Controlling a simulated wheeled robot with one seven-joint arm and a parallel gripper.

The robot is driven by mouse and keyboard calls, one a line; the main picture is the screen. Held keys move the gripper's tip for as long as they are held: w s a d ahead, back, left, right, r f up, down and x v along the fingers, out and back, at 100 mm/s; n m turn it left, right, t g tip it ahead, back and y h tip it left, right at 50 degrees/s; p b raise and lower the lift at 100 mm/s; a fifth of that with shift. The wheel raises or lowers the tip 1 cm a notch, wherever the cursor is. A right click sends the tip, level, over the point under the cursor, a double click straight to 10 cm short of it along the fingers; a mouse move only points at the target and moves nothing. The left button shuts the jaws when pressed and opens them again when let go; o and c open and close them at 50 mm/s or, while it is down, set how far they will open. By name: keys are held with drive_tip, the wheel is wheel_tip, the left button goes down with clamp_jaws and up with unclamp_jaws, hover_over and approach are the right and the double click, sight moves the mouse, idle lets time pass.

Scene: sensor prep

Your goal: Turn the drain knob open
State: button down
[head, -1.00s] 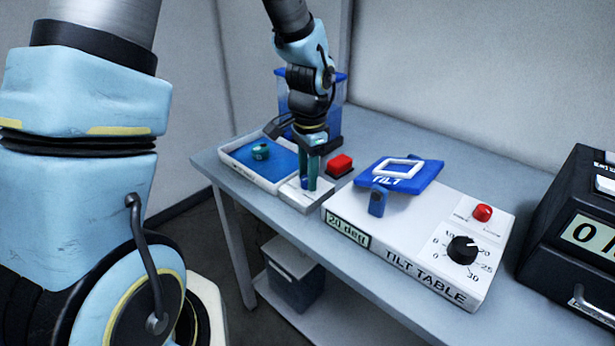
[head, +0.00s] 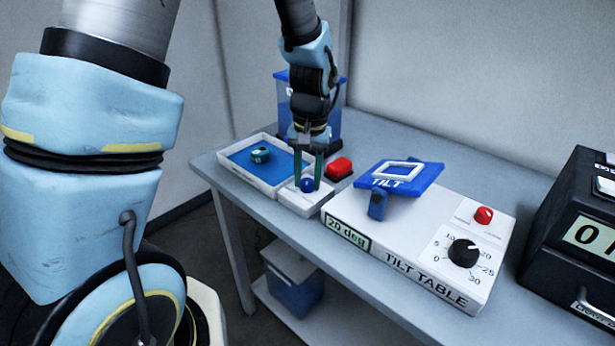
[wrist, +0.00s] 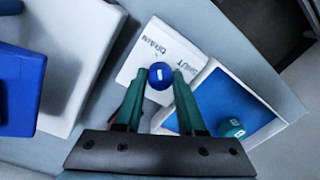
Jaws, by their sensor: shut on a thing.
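The drain knob (head: 307,186) is a round blue knob on a small white plate (head: 294,201) at the table's front left. In the wrist view the knob (wrist: 160,76) shows a short white mark, and the plate (wrist: 140,62) reads DRAIN and SHUT. My gripper (head: 308,183) points down over the plate with its two green fingers on either side of the knob. In the wrist view my gripper (wrist: 160,78) is shut on the knob; the exact contact is hard to see.
A white tray with a blue floor (head: 233,162) holding a teal piece (head: 260,155) is left of the plate. A blue-lidded clear container (head: 335,120) is behind. A black display box (head: 560,205) stands far right.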

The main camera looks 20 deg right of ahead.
sight(310, 181)
drive_tip(key=shift+n, duration=0.6)
drive_tip(key=c, duration=0.5)
unclamp_jaws()
wheel_tip(310, 181, up, 11)
drive_tip(key=b, duration=0.1)
drive_tip(key=shift+d+b, duration=0.2)
drive_tip(key=shift+b, duration=0.1)
drive_tip(key=shift+s+f, duration=0.1)
drive_tip(key=s+a+f+n, duration=0.1)
drive_tip(key=a+f+n, duration=0.1)
drive_tip(key=a, duration=1.1)
drive_tip(key=a+f+n+t, duration=0.1)
drive_tip(key=a+f, duration=0.3)
drive_tip(key=a, duration=0.8)
drive_tip(key=shift+s+a+n+h, duration=0.3)
drive_tip(key=shift+s+a+n, duration=0.05)
drive_tip(key=shift+n, duration=0.15)
